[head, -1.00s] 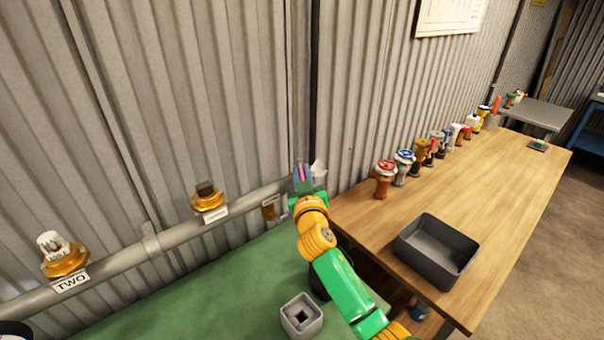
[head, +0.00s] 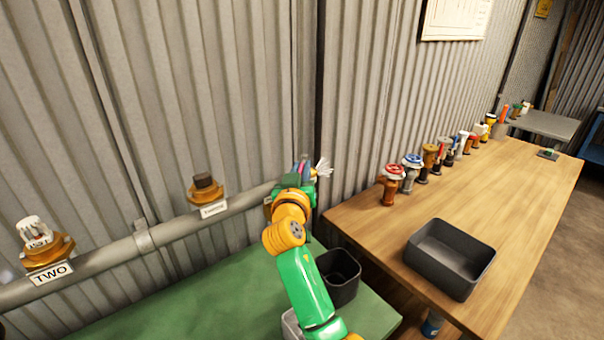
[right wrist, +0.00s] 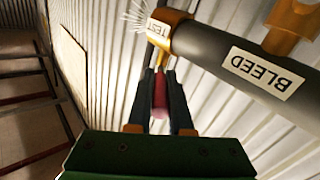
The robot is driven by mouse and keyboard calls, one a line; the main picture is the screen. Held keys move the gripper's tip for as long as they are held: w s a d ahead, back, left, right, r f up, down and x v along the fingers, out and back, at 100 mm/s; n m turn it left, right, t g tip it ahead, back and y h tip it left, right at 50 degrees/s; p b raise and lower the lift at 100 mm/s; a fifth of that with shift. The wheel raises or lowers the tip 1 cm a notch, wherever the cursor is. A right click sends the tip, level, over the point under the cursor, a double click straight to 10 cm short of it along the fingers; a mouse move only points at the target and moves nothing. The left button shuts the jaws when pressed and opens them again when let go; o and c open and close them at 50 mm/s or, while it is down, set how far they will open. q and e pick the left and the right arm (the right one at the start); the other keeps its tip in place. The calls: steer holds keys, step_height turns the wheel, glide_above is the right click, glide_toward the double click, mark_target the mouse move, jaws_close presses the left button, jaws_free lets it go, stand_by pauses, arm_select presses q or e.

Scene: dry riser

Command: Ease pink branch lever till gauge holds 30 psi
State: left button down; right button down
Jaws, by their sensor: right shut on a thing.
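My right gripper (head: 303,171) is at the right end of the grey pipe, near the wall. In the right wrist view its two fingers (right wrist: 160,92) are shut on the pink lever (right wrist: 160,97), below a brass fitting (right wrist: 169,25) with a TEST label (right wrist: 159,27). White streaks (right wrist: 143,14) fan out beside that fitting, like spray; they also show in the head view (head: 323,168). The lever is mostly hidden by my gripper in the head view. I can make out no gauge dial or reading. My left gripper is not in view.
A green bench top (head: 200,300) lies below, with a black bin (head: 340,275). The wooden table (head: 520,215) holds a grey tray (head: 450,258) and several fittings along the wall.

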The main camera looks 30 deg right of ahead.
steer(key=c, duration=1)
jaws_free()
steer(key=shift+c, duration=0.2)
steer(key=shift+o, duration=1)
steer(key=shift+d+f, duration=0.1)
steer(key=shift+w+d, duration=0.1)
steer(key=shift+w, duration=0.05)
steer(key=b+v, duration=0.2)
steer(key=v, duration=0.5)
